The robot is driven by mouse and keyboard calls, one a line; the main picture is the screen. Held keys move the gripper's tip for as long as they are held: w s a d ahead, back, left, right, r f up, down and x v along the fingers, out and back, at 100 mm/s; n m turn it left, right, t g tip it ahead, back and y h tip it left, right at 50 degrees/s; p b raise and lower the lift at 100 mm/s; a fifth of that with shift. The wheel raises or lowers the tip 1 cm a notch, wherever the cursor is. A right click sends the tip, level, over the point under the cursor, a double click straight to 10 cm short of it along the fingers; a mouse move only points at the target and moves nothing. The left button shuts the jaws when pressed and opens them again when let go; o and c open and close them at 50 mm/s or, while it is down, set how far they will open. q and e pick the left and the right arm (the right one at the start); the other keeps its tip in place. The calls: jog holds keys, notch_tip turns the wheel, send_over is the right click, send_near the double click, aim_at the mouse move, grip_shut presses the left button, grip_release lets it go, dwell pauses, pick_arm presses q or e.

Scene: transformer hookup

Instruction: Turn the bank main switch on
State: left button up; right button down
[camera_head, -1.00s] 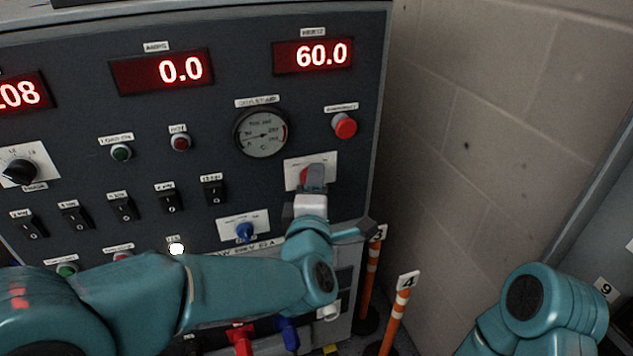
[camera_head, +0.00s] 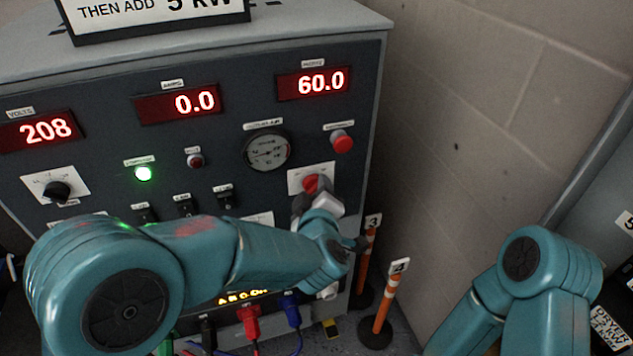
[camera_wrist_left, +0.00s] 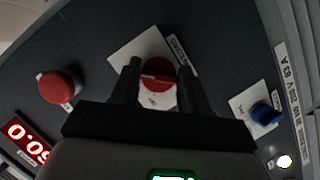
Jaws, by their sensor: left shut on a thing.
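The bank main switch is a red rotary knob (camera_head: 311,183) on a white plate at the right side of the dark grey panel. In the left wrist view the red knob (camera_wrist_left: 158,76) sits between the two dark fingers of my left gripper (camera_wrist_left: 160,75). In the head view my left gripper (camera_head: 308,192) reaches the knob from below and is shut on it, partly covering it. A green lamp (camera_head: 144,173) on the panel is lit. My right arm shows at the lower right of the head view, but its gripper is not in view.
A red push button (camera_head: 342,142) sits just above the switch, and a blue knob (camera_wrist_left: 265,114) sits beside it in the wrist view. Displays read 208, 0.0 and 60.0. Numbered orange posts (camera_head: 388,310) and a block wall (camera_head: 480,130) stand to the right.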

pick_arm(q)
jog(key=shift+w+a+r, duration=0.1)
jog(key=shift+r, duration=0.2)
dwell(0.4)
jog(key=o, duration=1)
jog(key=shift+o, duration=0.2)
jog(key=shift+w+f, duration=0.1)
jog(key=shift+f, duration=0.05)
